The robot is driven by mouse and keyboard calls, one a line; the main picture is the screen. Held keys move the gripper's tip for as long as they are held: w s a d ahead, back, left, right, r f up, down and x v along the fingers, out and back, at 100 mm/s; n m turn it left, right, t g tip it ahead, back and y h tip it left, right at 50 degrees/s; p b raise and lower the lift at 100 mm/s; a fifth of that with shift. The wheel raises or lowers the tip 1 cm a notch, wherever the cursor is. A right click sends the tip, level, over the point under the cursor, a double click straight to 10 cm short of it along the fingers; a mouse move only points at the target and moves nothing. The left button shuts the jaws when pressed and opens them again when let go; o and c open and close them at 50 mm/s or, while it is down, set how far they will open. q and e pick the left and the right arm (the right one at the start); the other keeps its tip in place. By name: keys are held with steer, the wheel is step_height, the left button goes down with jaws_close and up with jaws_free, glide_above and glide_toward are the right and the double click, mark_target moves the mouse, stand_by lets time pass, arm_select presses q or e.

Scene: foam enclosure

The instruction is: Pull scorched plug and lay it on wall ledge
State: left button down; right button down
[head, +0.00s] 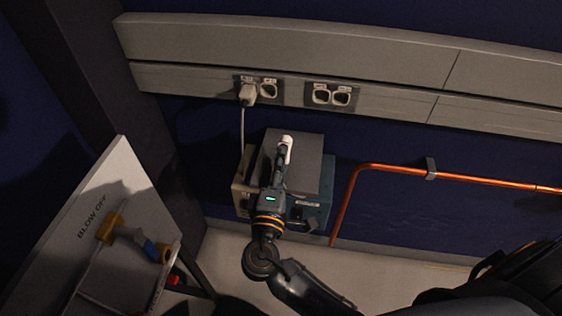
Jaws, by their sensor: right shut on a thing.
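My right gripper (284,150) is over the top of a grey box and is shut on a small white piece (287,142), which sticks out past the fingertips. I cannot tell whether it is the scorched plug; no scorch marks can be made out. A pale plug (248,94) sits in the leftmost wall socket, with a white cable (242,128) hanging down behind the box. A long grey ledge-like trunking (300,42) runs along the wall above the sockets. My left gripper is out of view.
The other sockets (331,95) look empty. The grey-topped box (308,155) stands against the wall. A copper pipe (385,168) runs along the right. A white panel marked BLOW OFF (110,195) with yellow-handled fittings (110,228) stands at left.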

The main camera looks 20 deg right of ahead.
steer(key=shift+f, duration=0.1)
stand_by(0.3)
steer(key=c, duration=0.9)
jaws_free()
steer(key=shift+c, duration=0.2)
